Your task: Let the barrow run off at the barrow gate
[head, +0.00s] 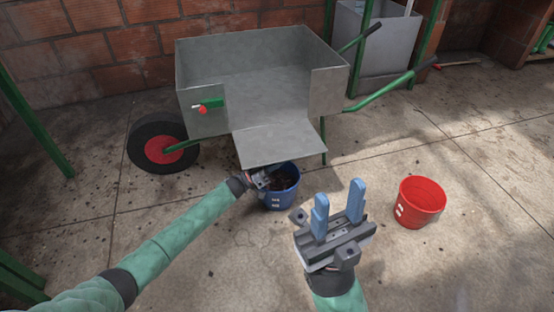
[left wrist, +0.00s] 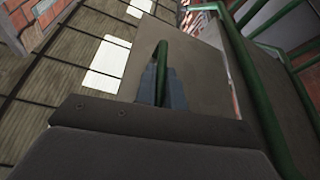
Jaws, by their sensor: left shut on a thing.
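The grey metal barrow (head: 205,70) stands in the head view. Its gate (head: 280,140) is swung outward and slopes down from an opening in the near wall. A red-knobbed latch (head: 203,110) sits left of the opening. A blue bucket (head: 281,200) with dark stuff in it stands under the gate's lower edge. My left gripper (head: 262,175) is at that edge, partly hiding the bucket. In the left wrist view its fingers are shut on a green handle (left wrist: 163,56), in front of a grey panel. My right gripper (head: 339,204) is open and empty in front.
A red bucket (head: 420,202) stands on the floor at right. The barrow's wheel (head: 162,147) is at left and its green handle (head: 390,91) reaches right. A grey bin (head: 375,45) stands behind. The concrete floor between the buckets and the wall is mostly clear.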

